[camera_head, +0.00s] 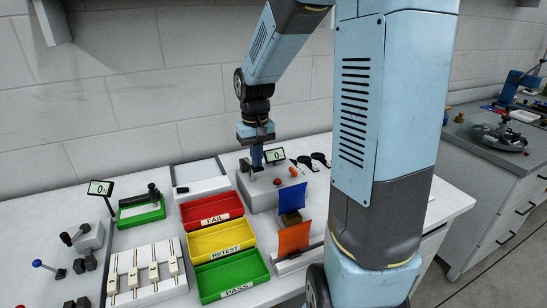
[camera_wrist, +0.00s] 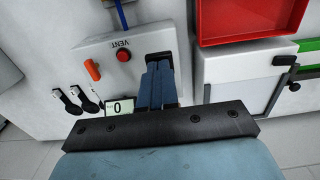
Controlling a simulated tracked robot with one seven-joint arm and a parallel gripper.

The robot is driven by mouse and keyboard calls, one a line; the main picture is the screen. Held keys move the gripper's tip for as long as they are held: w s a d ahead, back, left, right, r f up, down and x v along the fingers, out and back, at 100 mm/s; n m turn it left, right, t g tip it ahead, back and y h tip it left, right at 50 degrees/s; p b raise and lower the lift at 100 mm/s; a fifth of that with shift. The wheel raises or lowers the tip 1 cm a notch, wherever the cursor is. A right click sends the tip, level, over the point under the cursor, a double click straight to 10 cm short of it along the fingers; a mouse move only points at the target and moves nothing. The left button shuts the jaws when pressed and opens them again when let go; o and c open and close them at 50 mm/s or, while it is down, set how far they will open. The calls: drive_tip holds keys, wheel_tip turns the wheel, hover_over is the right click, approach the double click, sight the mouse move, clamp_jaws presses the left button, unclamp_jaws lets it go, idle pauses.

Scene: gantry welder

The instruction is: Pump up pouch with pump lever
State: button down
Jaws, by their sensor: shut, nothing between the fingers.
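A grey box (camera_head: 272,194) stands on the table, with a red button (camera_wrist: 123,55) marked VENT, an orange handle (camera_wrist: 92,70) and a display (camera_wrist: 119,107) reading 0. My gripper (camera_head: 257,165) is over the left part of this box, pointing down. In the wrist view my gripper (camera_wrist: 159,72) has its blue fingers together, at a black part (camera_wrist: 161,57) on the box, perhaps the pump lever. I cannot tell whether they touch. A blue sheet (camera_head: 291,197) and an orange sheet (camera_head: 293,238) stand in front of the box; I cannot tell which is the pouch.
Red (camera_head: 212,210), yellow (camera_head: 218,239) and green (camera_head: 232,277) bins stand left of the box. A rack (camera_head: 147,271) with several pale pieces and a green tray (camera_head: 141,212) lie further left. Two black items (camera_wrist: 78,99) lie beside the box. The wall is close behind.

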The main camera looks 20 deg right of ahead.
drive_tip(key=shift+f, duration=1.7)
drive_tip(key=shift+r, duration=2.55)
drive_tip(key=shift+r, duration=0.1)
idle(1.3)
idle(0.4)
idle(1.8)
